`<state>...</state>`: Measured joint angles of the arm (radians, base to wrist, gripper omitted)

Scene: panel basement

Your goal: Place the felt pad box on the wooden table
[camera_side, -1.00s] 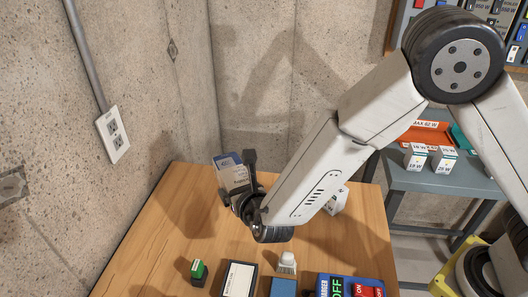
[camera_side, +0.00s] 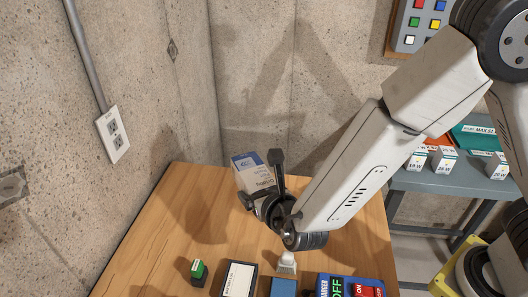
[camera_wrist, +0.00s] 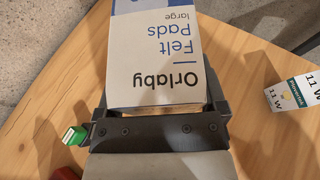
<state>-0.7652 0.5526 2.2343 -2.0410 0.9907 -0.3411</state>
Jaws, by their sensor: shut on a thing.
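The felt pad box (camera_side: 251,172) is white with a blue top part. It reads "Orlaby Felt Pads large" in the wrist view (camera_wrist: 155,62). My gripper (camera_side: 265,186) is shut on it, with one jaw on each side in the wrist view (camera_wrist: 160,106). The wooden table (camera_side: 150,245) lies below; its wood shows on both sides of the box in the wrist view (camera_wrist: 60,110). The box appears over the table's back part, with a shadow to its left. Whether its underside touches the table is hidden.
The left-middle table is clear.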

